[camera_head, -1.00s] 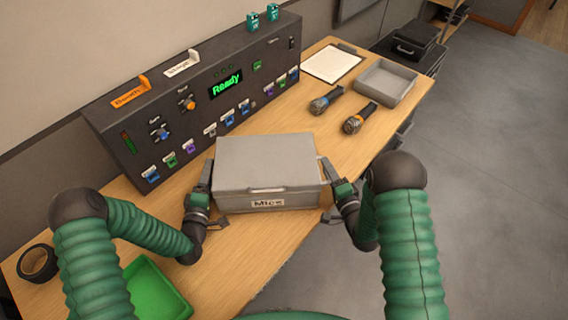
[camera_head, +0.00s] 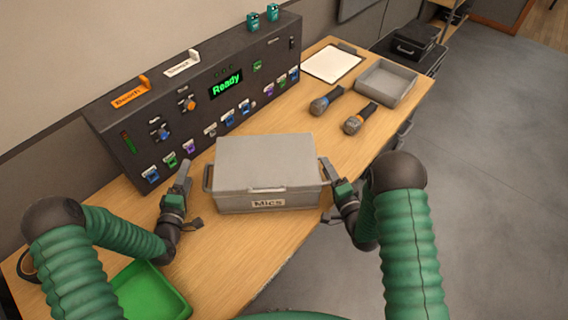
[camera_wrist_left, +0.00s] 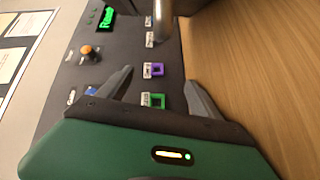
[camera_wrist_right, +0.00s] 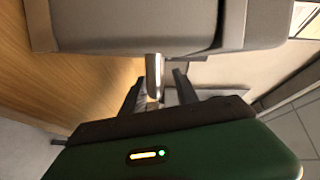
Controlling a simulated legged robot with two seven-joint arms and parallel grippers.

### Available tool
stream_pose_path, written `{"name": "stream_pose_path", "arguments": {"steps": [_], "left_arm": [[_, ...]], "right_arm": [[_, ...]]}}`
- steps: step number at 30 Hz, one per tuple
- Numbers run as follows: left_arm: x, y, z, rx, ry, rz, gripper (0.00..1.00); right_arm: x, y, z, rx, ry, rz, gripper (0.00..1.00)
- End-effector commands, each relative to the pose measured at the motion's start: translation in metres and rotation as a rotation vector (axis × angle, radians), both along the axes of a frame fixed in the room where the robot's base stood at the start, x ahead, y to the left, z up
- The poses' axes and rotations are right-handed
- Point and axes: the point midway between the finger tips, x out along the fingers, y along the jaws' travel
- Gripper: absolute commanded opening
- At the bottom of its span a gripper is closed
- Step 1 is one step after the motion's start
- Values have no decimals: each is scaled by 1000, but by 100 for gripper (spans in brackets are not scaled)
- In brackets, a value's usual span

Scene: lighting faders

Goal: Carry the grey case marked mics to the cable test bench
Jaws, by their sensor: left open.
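The grey case marked Mics (camera_head: 266,162) rests closed on the wooden table, its label facing me. My left gripper (camera_head: 184,180) is open and empty, left of the case and apart from its left handle (camera_head: 207,178). The left wrist view shows nothing between its fingers (camera_wrist_left: 158,85). My right gripper (camera_head: 328,172) is at the case's right side. In the right wrist view its fingers (camera_wrist_right: 158,82) stand on both sides of the metal handle (camera_wrist_right: 154,75); whether they grip it is unclear. The cable test bench cannot be identified.
A black fader console (camera_head: 200,100) reading Ready stands behind the case. Two microphones (camera_head: 326,101), a grey tray (camera_head: 384,82) and a clipboard (camera_head: 332,63) lie further right. A green tray (camera_head: 150,292) is at front left. Open floor (camera_head: 485,180) lies to the right.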

Motion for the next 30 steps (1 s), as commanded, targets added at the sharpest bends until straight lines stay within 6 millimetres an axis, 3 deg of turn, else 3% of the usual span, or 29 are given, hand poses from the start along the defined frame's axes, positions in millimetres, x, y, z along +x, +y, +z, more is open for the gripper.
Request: {"name": "stream_pose_path", "arguments": {"steps": [1, 8, 19, 30], "left_arm": [[0, 0, 0, 0, 0, 0, 74], [0, 0, 0, 0, 0, 0, 74], [0, -1, 0, 0, 0, 0, 74], [0, -1, 0, 0, 0, 0, 74]], "right_arm": [[0, 0, 0, 0, 0, 0, 43], [0, 0, 0, 0, 0, 0, 72], [-7, -3, 0, 0, 1, -1, 72], [-91, -26, 3, 1, 6, -4, 72]]}}
